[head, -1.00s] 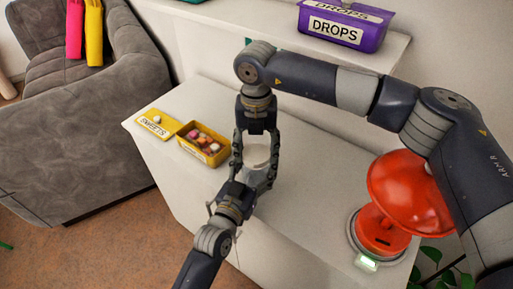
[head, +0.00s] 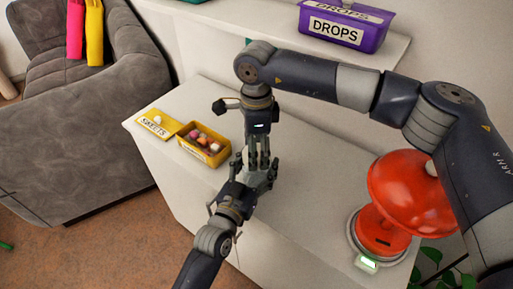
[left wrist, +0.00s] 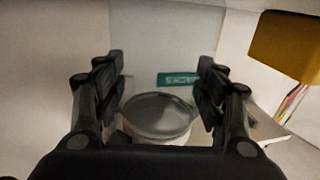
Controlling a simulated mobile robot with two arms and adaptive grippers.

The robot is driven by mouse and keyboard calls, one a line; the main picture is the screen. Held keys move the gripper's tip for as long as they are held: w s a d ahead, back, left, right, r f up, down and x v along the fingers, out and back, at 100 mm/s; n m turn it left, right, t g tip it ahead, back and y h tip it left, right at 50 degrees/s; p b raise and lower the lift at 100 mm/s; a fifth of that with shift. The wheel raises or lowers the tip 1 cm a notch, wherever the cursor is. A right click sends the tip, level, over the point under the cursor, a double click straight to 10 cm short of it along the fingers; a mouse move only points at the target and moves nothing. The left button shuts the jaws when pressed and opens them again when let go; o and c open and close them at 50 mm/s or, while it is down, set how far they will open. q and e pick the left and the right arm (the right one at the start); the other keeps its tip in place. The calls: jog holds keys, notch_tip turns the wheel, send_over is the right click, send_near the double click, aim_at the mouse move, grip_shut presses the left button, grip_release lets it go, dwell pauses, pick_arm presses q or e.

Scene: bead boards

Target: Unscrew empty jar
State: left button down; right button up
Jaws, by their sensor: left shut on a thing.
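A clear glass jar (left wrist: 158,115) stands between the fingers of my left gripper (left wrist: 160,95); its round grey end shows blurred in the left wrist view. In the head view my left gripper (head: 258,183) is shut on the jar, low over the white cabinet top, and the jar is mostly hidden by both grippers. My right gripper (head: 258,166) points straight down from above onto the jar's top. Its fingers are seen edge-on, so its gap cannot be told. The lid is hidden behind these fingers.
A yellow box of sweets (head: 216,159) and its labelled lid (head: 157,125) lie to the left on the cabinet top (head: 295,205). A red scale (head: 405,190) stands at right. A purple DROPS box (head: 345,25) is on the shelf behind. A grey sofa (head: 75,130) is at left.

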jog(key=n, duration=1)
jog(key=shift+w+d, duration=0.1)
jog(key=n, duration=0.8)
jog(key=shift+r, duration=0.3)
jog(key=shift+r, duration=0.85)
